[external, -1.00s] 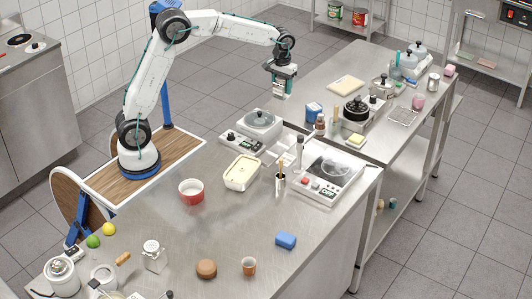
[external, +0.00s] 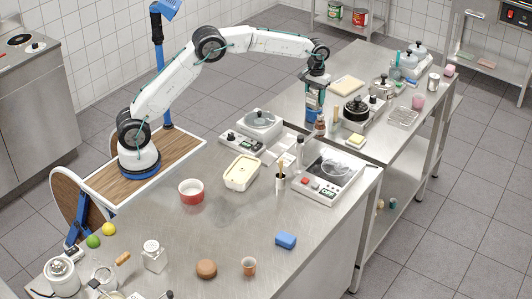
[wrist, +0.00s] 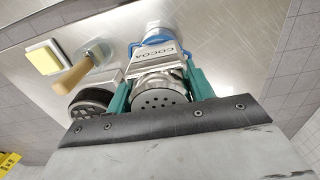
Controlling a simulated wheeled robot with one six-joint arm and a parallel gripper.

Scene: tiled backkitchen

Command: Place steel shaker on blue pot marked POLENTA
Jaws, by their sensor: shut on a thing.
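My gripper (external: 316,82) is over the near left corner of the back table. In the wrist view my gripper (wrist: 160,86) has its teal fingers shut on the steel shaker (wrist: 158,102), whose round lid with holes faces the camera. A pale plate reading COCOA shows just beyond the lid; I cannot tell for sure which thing it is on. The blue pot (external: 313,112) stands on the back table, below my gripper. Some blue of the pot (wrist: 131,48) shows beyond the shaker. I cannot read POLENTA, or tell whether shaker and pot touch.
A cream board (external: 347,85) lies behind. Scales and a utensil cup (external: 280,183) stand on the front table.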

